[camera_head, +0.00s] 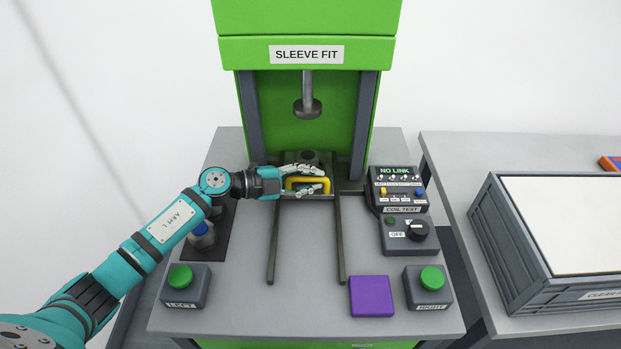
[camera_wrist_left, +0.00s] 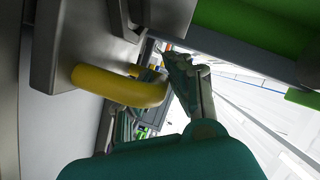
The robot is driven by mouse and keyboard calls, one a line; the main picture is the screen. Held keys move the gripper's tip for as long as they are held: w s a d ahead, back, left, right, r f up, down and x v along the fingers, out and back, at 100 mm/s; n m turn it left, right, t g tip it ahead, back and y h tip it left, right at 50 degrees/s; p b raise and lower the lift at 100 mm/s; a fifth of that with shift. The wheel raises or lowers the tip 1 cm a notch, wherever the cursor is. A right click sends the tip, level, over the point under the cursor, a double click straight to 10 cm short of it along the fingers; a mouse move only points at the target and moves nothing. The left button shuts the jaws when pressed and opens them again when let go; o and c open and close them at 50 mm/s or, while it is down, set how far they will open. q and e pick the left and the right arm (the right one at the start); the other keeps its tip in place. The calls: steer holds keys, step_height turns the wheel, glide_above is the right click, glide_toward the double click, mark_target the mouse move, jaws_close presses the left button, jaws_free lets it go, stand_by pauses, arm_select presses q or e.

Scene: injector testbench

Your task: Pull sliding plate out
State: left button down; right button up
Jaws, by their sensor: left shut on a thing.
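The sliding plate (camera_head: 322,160) is dark and sits at the back between two rails, under the press ram (camera_head: 307,108). Its yellow handle (camera_head: 308,181) faces the front. My left gripper (camera_head: 324,179) reaches in from the left and is shut on the yellow handle, with its fingers above and below the bar. In the left wrist view the yellow handle (camera_wrist_left: 120,87) is a curved bar fixed to a grey block, close to the fingers. The gripper hides part of the plate's front. My right gripper is not in view.
Two dark rails (camera_head: 342,245) run forward over the clear middle of the bench. A green left button box (camera_head: 182,285), a purple pad (camera_head: 371,296), a green right button box (camera_head: 428,287) and a coil test panel (camera_head: 399,190) stand around. A grey crate (camera_head: 490,255) is at right.

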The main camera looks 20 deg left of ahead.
arm_select(q)
steer(key=shift+s+p, duration=0.25)
steer(key=shift+p, duration=0.05)
steer(key=s+p, duration=0.2)
steer(key=s+d+p, duration=0.1)
steer(key=s+p, duration=0.1)
steer(key=s, duration=0.1)
steer(key=s+d+p, duration=0.1)
steer(key=s+p, duration=0.1)
steer(key=s, duration=0.1)
steer(key=shift+d+r, duration=0.2)
steer(key=shift+r, duration=0.05)
steer(key=s+p, duration=0.1)
steer(key=s, duration=0.1)
steer(key=s+d+p, duration=0.1)
steer(key=s, duration=0.2)
steer(key=s+d+p, duration=0.1)
steer(key=s, duration=0.2)
steer(key=shift+s+d+f+p, duration=0.15)
steer(key=shift+d+f+p, duration=0.05)
steer(key=shift+p, duration=0.15)
steer(key=shift+s+d, duration=0.15)
steer(key=shift+s, duration=0.35)
steer(key=c, duration=1.3)
jaws_free()
